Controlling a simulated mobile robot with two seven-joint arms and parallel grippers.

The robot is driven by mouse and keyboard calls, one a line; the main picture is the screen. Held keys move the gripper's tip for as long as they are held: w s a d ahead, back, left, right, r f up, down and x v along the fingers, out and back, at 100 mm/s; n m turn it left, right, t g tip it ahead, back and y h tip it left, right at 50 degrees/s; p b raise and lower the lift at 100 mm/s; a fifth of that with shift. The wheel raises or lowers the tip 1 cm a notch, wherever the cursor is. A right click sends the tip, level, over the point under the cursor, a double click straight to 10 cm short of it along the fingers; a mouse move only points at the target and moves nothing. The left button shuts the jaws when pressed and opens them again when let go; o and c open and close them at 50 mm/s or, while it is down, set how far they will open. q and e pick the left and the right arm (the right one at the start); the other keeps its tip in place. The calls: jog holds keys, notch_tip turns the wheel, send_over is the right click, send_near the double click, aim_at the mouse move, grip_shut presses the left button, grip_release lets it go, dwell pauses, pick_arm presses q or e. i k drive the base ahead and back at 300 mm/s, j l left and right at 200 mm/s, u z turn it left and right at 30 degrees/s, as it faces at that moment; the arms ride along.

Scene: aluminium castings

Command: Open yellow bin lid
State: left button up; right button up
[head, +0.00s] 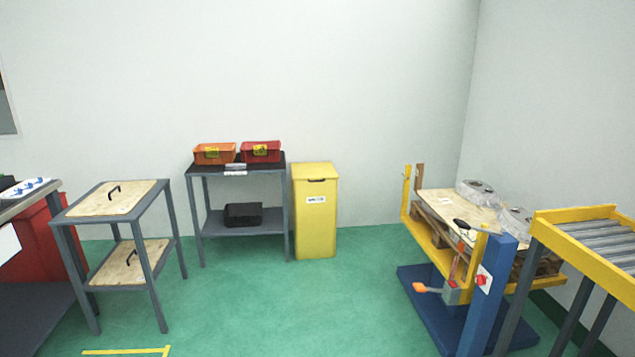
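The yellow bin (315,226) stands on the green floor against the far wall, right of a grey shelf table. Its lid (314,170) looks shut, with a dark handle or slot at the upper front. A white label sits on the bin's front. Neither of my grippers shows in the head view.
The grey shelf table (205,220) holds an orange box (214,153), a red box (260,151) and a black case (243,214). A wood-topped cart (110,198) stands left. A blue-and-yellow lift (470,290) with castings (477,193) and a roller conveyor (590,235) stand right. The middle floor (290,310) is clear.

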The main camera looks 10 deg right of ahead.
aim_at(312, 172)
jog(key=i, duration=1.5)
jog(key=i+z, duration=0.1)
jog(key=i, duration=1.35)
jog(key=i+l+u, duration=0.2)
jog(key=i, duration=0.3)
jog(key=i+l+u, duration=0.2)
jog(key=i, duration=0.3)
jog(key=i+l+u, duration=0.1)
jog(key=i+l, duration=0.55)
jog(key=l, duration=0.35)
jog(key=i+l+u, duration=0.15)
jog(key=l, duration=0.8)
jog(key=i+u, duration=0.05)
